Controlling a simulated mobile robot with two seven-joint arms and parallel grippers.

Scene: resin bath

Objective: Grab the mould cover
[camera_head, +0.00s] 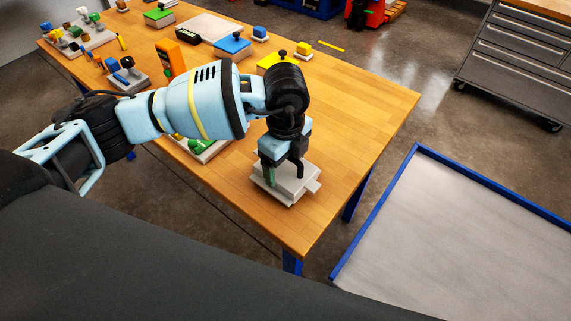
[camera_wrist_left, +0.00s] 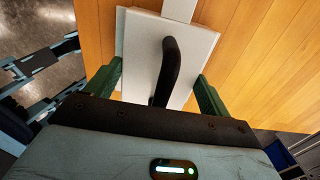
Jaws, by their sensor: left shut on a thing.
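The mould cover (camera_head: 287,183) is a pale, flat block with a black arched handle, near the front right corner of the wooden table. My left gripper (camera_head: 283,170) points down over it. In the left wrist view, the cover (camera_wrist_left: 140,45) lies between the two green fingers of my left gripper (camera_wrist_left: 160,84), with the handle (camera_wrist_left: 169,65) rising between them. The gripper is shut on the cover's sides. A pale mould base (camera_head: 314,187) with a tab shows beneath; I cannot tell whether the cover touches it. My right gripper is not in view.
A green-topped part (camera_head: 203,148) is half hidden behind my left arm. Blue (camera_head: 232,45) and yellow (camera_head: 273,61) covered moulds and an orange device (camera_head: 170,58) stand farther back. The table's right side is clear. A blue-rimmed grey surface (camera_head: 470,240) lies to the right.

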